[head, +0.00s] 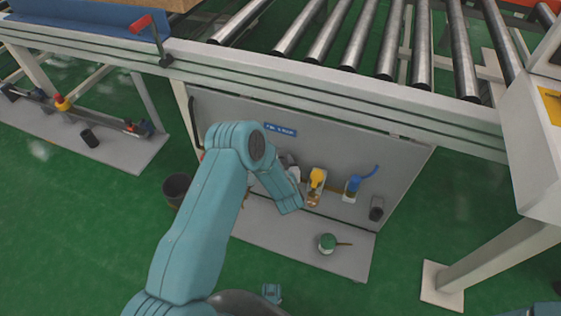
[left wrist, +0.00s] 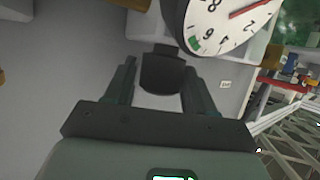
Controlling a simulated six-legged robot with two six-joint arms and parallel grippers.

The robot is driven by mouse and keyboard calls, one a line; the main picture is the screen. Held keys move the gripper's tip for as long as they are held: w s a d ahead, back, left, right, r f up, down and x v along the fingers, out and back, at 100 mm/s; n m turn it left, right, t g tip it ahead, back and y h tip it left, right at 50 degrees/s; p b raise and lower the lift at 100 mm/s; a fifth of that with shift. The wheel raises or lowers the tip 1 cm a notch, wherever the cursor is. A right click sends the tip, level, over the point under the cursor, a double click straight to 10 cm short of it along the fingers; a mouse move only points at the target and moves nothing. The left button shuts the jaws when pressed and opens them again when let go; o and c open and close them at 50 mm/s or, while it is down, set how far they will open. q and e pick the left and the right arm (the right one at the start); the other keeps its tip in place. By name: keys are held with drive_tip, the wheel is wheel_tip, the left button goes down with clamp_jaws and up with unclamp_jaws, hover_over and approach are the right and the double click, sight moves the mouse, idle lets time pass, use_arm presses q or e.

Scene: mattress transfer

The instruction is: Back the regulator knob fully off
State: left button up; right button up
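The regulator knob (left wrist: 163,72) is a dark, short cylinder in the left wrist view. It sits between the two fingers of my left gripper (left wrist: 159,66), with a narrow gap showing at the left finger; contact at the right finger is unclear. A round white dial gauge (left wrist: 228,20) with a red needle and a green mark is just above and right of the knob. In the head view my left gripper (head: 292,202) is in front of the grey panel (head: 235,115); my arm hides the knob there. My right gripper is not in view.
On the panel, right of my left gripper, are a yellow-handled part (head: 317,179) and a blue part (head: 353,184). A green-topped item (head: 328,243) sits on the base plate (head: 275,231). A black bin (head: 177,188) stands left. A roller conveyor (head: 384,45) runs above.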

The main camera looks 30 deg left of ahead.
use_arm(q)
drive_tip(key=p+v, duration=0.3)
drive_tip(key=v, duration=1.3)
drive_tip(key=shift+p, duration=0.3)
drive_tip(key=shift+s+d+r, duration=0.1)
